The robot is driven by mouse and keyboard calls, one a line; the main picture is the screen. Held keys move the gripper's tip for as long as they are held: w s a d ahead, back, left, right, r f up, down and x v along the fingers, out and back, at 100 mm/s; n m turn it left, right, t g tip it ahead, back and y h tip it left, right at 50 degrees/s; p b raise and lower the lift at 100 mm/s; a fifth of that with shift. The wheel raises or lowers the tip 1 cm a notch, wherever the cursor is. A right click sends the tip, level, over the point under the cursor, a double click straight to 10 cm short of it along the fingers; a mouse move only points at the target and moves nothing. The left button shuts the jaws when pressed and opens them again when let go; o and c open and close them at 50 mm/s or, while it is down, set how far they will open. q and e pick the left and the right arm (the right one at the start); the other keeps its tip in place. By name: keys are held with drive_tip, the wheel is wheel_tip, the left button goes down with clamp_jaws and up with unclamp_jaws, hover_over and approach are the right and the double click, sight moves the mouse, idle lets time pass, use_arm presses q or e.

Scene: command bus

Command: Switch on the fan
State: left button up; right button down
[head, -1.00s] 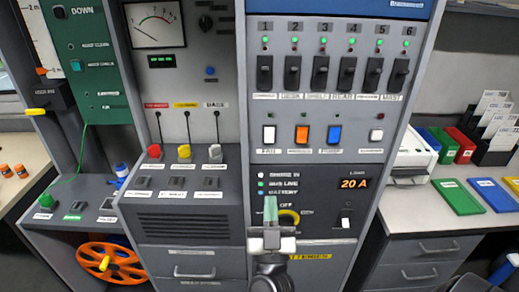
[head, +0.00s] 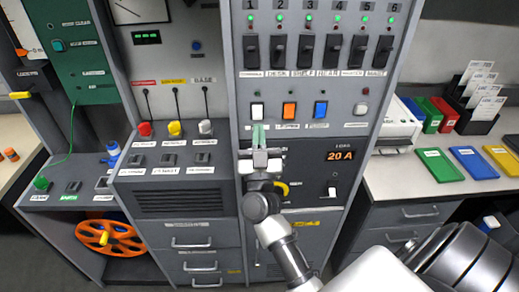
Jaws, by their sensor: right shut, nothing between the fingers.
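The fan switch (head: 257,110) is a white rocker, leftmost in the row of coloured rockers on the grey panel. Its small lamp above looks dark green and dim. Its label, which reads like FAN in the earlier frame, is now hidden behind my gripper. My right gripper (head: 258,132) is shut and empty, its greenish fingertips pointing up, just below the white rocker in the picture. I cannot tell whether the tips touch the panel. My left gripper is not in view.
An orange rocker (head: 290,111) and a blue rocker (head: 320,111) stand to the right. Several black breakers (head: 305,50) with green lamps line the row above. A yellow-marked knob (head: 281,189) is partly behind my wrist. Coloured trays (head: 437,165) lie on the right counter.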

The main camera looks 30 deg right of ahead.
sight(257, 117)
drive_tip(key=shift+w+d+f, duration=0.2)
drive_tip(key=shift+w+d, duration=0.25)
drive_tip(key=shift+w, duration=0.25)
drive_tip(key=shift+w+d+f, duration=0.15)
drive_tip(key=shift+w+d, duration=0.25)
drive_tip(key=shift+w, duration=0.25)
drive_tip(key=shift+w+d+f+b, duration=0.15)
drive_tip(key=shift+f+b, duration=0.15)
drive_tip(key=shift+b, duration=0.4)
drive_tip(key=shift+w+r, duration=0.1)
drive_tip(key=shift+r+t, duration=0.1)
drive_tip(key=shift+t, duration=0.2)
